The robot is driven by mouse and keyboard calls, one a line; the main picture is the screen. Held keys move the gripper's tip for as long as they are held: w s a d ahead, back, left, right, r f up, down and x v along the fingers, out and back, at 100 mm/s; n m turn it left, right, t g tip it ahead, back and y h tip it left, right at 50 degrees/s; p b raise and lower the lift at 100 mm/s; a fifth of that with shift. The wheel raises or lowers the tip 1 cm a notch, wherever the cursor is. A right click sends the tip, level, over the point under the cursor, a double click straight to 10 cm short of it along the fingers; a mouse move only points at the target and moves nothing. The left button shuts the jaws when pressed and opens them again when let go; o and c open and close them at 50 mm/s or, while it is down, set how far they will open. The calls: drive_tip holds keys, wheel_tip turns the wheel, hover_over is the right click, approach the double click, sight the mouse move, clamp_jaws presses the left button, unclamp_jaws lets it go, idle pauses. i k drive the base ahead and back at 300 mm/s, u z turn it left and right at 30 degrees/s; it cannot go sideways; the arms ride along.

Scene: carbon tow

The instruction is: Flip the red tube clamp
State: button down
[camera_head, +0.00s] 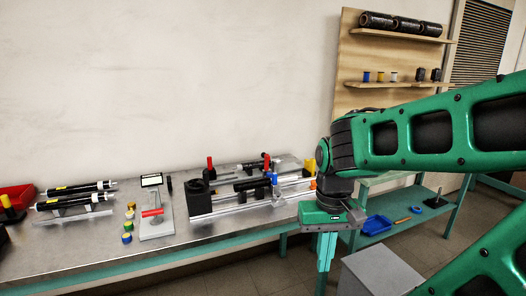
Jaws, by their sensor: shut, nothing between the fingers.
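An upright red handle (210,162) stands at the left end of the fixture on the bench, by a black block. A second red piece (266,161) shows at the back of the fixture, next to black parts. A red bar (152,213) lies across a grey stand left of the fixture. I cannot tell which of these is the red tube clamp. My gripper (324,266) points down, shut and empty, in front of the bench's right end, right of the fixture and apart from all of these.
The fixture has a long rail (240,204), a blue upright part (274,180) and a yellow one (310,166). Black tubes (75,188) rest on a rack at left. Small coloured spools (128,226) sit near the grey stand.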

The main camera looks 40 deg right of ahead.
sight(267, 157)
drive_tip(key=u, duration=0.05)
drive_tip(key=i, duration=1)
drive_tip(key=z, duration=0.05)
